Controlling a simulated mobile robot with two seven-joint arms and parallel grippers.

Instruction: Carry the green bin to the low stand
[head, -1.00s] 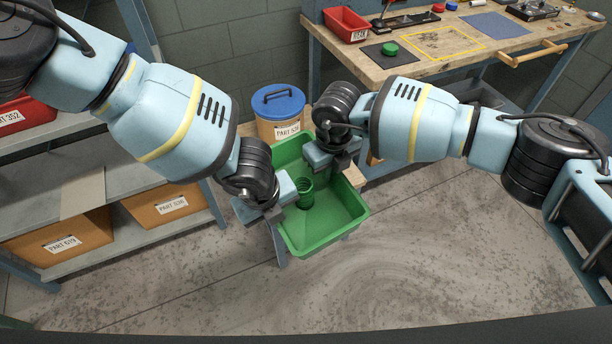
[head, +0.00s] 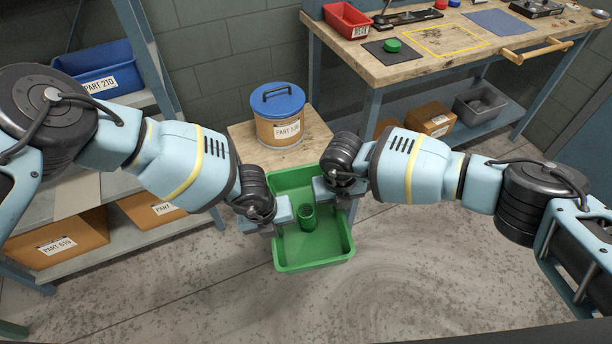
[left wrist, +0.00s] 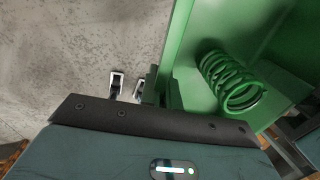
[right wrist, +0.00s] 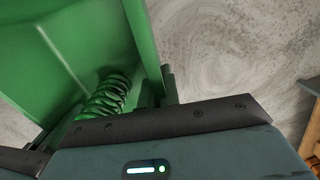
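The green bin (head: 315,262) is in the middle of the head view, with a green coil spring (head: 308,217) standing inside. My left gripper (head: 284,215) is at its left wall and my right gripper (head: 324,190) at its right wall. In the left wrist view the bin wall (left wrist: 184,60) runs between the fingers; in the right wrist view the wall (right wrist: 142,45) does too. Both grippers look shut on it. A low wooden-topped stand (head: 242,134) is just behind the bin. The bin hides its front part, and I cannot tell whether they touch.
A round container with a blue lid (head: 278,118) stands on the wooden top. A workbench (head: 400,72) is at the back right, holding a red tray (head: 347,20) and tools. A shelf unit (head: 120,245) with boxes is at the left. The floor (head: 430,270) in front is clear.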

